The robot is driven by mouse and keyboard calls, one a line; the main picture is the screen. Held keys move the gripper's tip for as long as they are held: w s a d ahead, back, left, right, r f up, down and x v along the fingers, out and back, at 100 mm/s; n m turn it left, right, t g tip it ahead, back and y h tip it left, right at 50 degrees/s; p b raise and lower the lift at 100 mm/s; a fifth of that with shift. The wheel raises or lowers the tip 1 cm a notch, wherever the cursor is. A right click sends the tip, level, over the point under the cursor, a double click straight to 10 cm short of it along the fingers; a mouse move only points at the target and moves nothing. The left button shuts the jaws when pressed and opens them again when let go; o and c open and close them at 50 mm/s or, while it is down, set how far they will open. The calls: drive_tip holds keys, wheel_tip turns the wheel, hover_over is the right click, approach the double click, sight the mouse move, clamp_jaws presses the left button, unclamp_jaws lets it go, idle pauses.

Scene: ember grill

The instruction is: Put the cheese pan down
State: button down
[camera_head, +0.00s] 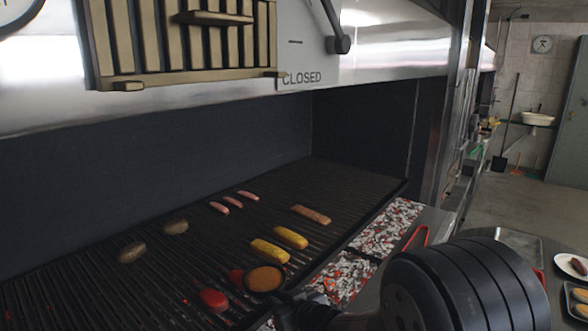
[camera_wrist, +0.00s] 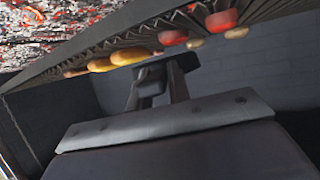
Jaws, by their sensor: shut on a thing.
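The cheese pan (camera_head: 265,279) is a small, dark, round pan with orange-brown melted cheese in it. In the head view it is at the grill's front edge, level or nearly so. My gripper (camera_head: 292,297) is at its right side, shut on it, with my dark wrist behind at lower right. In the wrist view the picture is upside down; the fingers of my gripper (camera_wrist: 157,86) close on the dark pan (camera_wrist: 152,70), near the grill bars. I cannot tell whether the pan touches the grill (camera_head: 150,285). The pan's handle is mostly hidden.
Red peppers (camera_head: 214,299), yellow corn (camera_head: 270,251), sausages (camera_head: 232,201), a brown piece (camera_head: 311,215) and potatoes (camera_head: 132,252) lie on the grill. Glowing coals (camera_head: 385,235) show along its right edge. A hood with a CLOSED sign (camera_head: 302,78) hangs above. The right rear grill is clear.

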drive_tip(key=d+f+m+t+h, duration=0.1)
drive_tip(key=d+f+m+h, duration=0.2)
drive_tip(key=d, duration=1.5)
drive_tip(key=shift+f+t, duration=0.15)
drive_tip(key=shift+t, duration=0.25)
drive_tip(key=shift+s, duration=0.15)
